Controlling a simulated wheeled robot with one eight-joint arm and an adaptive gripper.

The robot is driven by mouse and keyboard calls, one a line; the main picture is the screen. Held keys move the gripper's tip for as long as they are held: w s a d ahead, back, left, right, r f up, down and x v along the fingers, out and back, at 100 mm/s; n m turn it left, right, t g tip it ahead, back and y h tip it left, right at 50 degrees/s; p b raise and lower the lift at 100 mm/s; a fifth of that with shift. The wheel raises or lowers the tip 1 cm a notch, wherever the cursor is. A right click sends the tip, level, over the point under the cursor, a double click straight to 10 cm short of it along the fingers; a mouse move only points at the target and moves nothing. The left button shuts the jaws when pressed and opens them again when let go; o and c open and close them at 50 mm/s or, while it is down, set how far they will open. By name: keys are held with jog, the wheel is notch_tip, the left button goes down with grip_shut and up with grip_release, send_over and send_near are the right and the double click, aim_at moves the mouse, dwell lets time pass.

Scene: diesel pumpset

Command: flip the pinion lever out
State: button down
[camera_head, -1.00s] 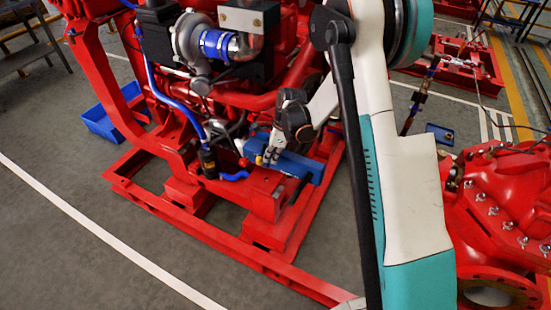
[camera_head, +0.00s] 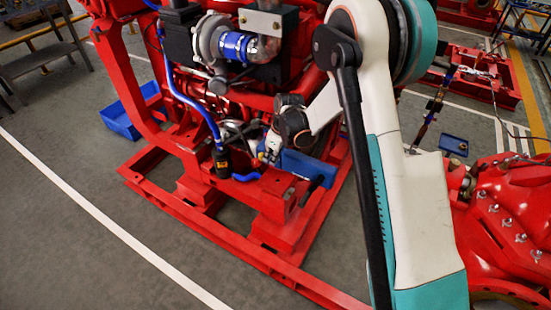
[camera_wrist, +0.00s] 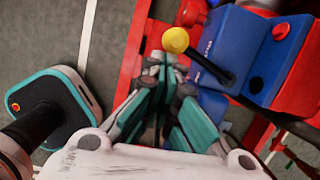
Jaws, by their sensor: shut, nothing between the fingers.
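The lever, a black rod with a yellow round knob (camera_wrist: 176,40), stands out from a blue box (camera_wrist: 237,50) in the wrist view. My gripper (camera_wrist: 163,62) is shut and empty, with its fingertips just below the knob in the picture. I cannot tell if they touch the knob or rod. In the head view the blue box (camera_head: 308,166) sits low on the red pumpset frame. My gripper (camera_head: 270,150) is at its left end and partly hides it. The lever is not clear there.
Blue hoses (camera_head: 190,100) and a black cylinder (camera_head: 221,160) are close to the left of my gripper. The red engine (camera_head: 275,100) rises behind. A red pump (camera_head: 510,205) stands at the right. Grey floor (camera_head: 70,240) is open at the front left.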

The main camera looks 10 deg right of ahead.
jog(key=shift+w+a, duration=0.15)
jog(key=shift+a, duration=0.2)
jog(key=shift+r, duration=0.1)
dwell(0.4)
